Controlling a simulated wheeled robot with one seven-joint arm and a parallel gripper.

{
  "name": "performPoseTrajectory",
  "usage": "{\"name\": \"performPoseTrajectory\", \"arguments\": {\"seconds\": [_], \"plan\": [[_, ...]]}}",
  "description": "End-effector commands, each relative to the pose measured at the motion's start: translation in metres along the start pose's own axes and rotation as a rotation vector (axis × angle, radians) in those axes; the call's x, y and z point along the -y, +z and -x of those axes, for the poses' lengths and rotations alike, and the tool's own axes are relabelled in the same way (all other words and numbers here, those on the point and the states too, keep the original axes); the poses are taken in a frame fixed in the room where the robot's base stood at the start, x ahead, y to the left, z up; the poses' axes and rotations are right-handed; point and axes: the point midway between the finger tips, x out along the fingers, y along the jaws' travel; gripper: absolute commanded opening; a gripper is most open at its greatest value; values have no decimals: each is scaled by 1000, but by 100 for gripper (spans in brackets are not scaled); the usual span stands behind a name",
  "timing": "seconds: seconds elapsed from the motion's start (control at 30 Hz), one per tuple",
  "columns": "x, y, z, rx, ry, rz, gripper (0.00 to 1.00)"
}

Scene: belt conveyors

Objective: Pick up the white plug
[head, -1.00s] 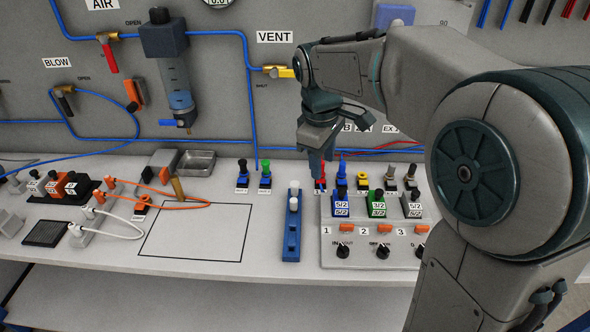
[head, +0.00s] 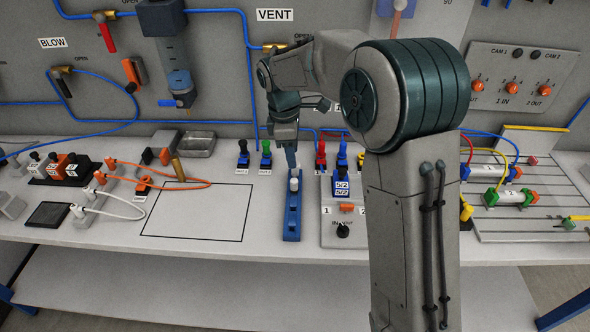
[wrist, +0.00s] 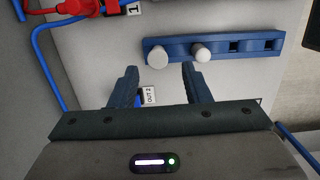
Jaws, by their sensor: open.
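A blue rack (head: 291,228) lies on the bench, with white plugs at its far end; in the head view a white plug (head: 294,184) shows just under my gripper (head: 291,160). The wrist view shows the rack (wrist: 252,44) with two white plugs standing in it: a larger one (wrist: 157,57) and a slimmer one (wrist: 201,52) to its right. The other slots are empty. My gripper (wrist: 159,69) is open and empty. Its fingertips lie on either side of the larger plug's line, apart from it in the picture. The gap in height is hard to tell.
A valve panel (head: 330,238) stands close right of the rack, partly hidden by my arm. Blue and green fittings (head: 265,154) stand behind to the left. A black-outlined bare area (head: 195,215) lies left of the rack. The upright back panel carries blue hoses.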

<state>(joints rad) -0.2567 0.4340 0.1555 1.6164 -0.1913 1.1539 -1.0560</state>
Motion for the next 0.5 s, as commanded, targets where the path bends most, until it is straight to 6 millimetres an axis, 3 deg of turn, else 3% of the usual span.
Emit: {"name": "performPoseTrajectory", "arguments": {"seconds": [0.5], "plan": [[-2, 2, -54, 0, -1, -1, 43]]}}
